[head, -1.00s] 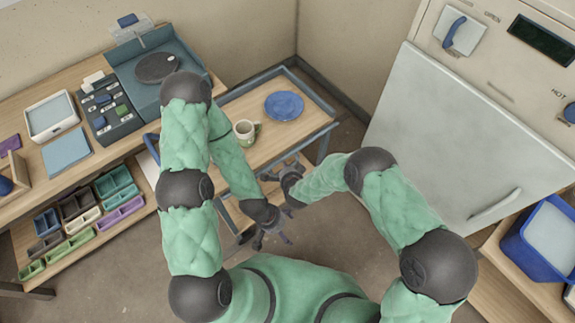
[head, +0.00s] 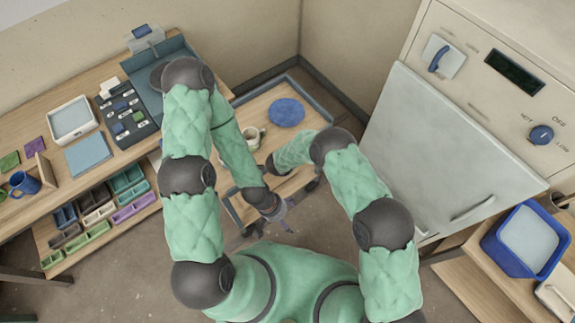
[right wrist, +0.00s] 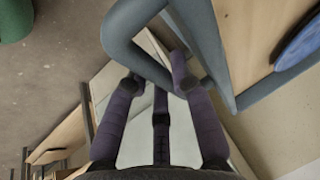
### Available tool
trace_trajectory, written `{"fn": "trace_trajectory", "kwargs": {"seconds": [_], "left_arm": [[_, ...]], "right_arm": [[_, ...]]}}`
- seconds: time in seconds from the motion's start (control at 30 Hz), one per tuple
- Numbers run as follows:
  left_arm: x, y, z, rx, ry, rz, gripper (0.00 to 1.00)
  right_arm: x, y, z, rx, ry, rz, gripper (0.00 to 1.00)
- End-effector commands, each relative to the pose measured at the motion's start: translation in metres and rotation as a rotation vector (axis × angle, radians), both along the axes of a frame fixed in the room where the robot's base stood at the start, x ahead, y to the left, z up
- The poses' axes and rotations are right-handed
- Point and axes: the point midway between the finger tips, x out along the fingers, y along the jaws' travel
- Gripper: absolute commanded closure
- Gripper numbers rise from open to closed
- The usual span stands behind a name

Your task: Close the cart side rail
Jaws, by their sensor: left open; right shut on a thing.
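The cart (head: 258,89) has a wooden top in a blue-grey frame and stands in front of me, partly hidden by my arms. The side rail (right wrist: 118,42) is a bent blue-grey bar in the right wrist view. My right gripper (right wrist: 158,84) is shut on this bar, with its dark purple fingers around it beside the cart's frame. In the head view my right gripper is mostly hidden near the cart's front edge. My left gripper (head: 272,208) is open and appears empty, in front of the cart.
A blue plate (head: 286,112) and a mug (head: 252,138) stand on the cart. A workbench with trays is at the left. A large white-doored cabinet (head: 415,150) is close at the right, with a blue bucket (head: 525,240) on a shelf beside it.

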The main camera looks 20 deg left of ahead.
Motion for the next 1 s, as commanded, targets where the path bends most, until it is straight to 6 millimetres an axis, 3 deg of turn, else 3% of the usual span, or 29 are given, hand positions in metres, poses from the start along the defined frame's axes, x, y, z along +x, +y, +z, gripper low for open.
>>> {"fn": "trace_trajectory", "kwargs": {"seconds": [0.3,0.83,0.87,0.9,1.0], "left_arm": [[0.0,0.0,0.016,0.0,0.0,0.0,0.07],[0.0,0.0,0.017,0.0,0.0,0.0,0.07],[0.0,0.0,0.017,0.0,0.0,0.0,0.07],[0.0,0.0,0.017,0.0,0.0,0.0,0.07],[0.0,0.0,0.018,0.0,0.0,0.0,0.07]], "right_arm": [[0.002,0.002,0.003,-0.058,0.042,0.0,1.0],[0.003,0.002,0.002,-0.069,0.051,0.0,1.0],[0.003,0.002,0.002,-0.068,0.051,0.0,0.74],[0.003,0.002,0.002,-0.068,0.051,0.0,0.65],[0.003,0.002,0.002,-0.068,0.051,0.0,0.65]]}}
